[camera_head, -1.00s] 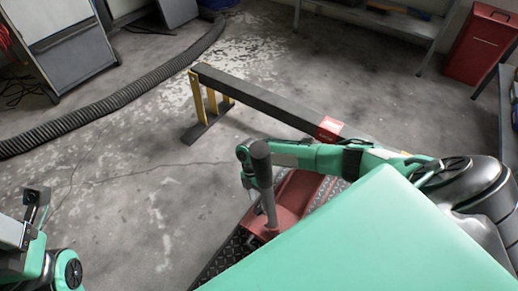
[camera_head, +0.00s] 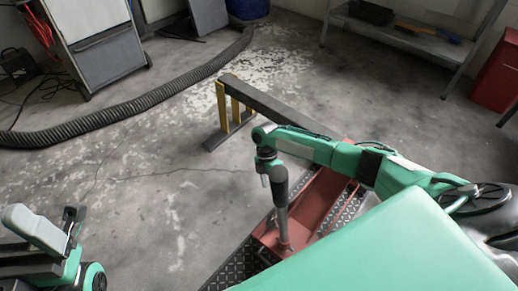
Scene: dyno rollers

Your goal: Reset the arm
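My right arm (camera_head: 325,150) reaches in from the right and bends down at its end, just behind and above an upright lever. The lever has a black grip (camera_head: 278,182) and a grey shaft, and stands on a red base (camera_head: 300,215). My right gripper (camera_head: 265,179) is mostly hidden beside the black grip. I cannot tell whether it touches the grip or how its fingers stand. My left gripper (camera_head: 68,222) is at the lower left, well away from the lever, above bare floor. Its finger gap is not clear, and I see nothing held.
A black beam (camera_head: 270,103) on yellow legs stands behind my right arm. Dark checkered plate (camera_head: 232,270) surrounds the red base. A ribbed hose (camera_head: 120,112) runs across the left floor, near a grey cabinet (camera_head: 100,45). Floor at centre left is clear.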

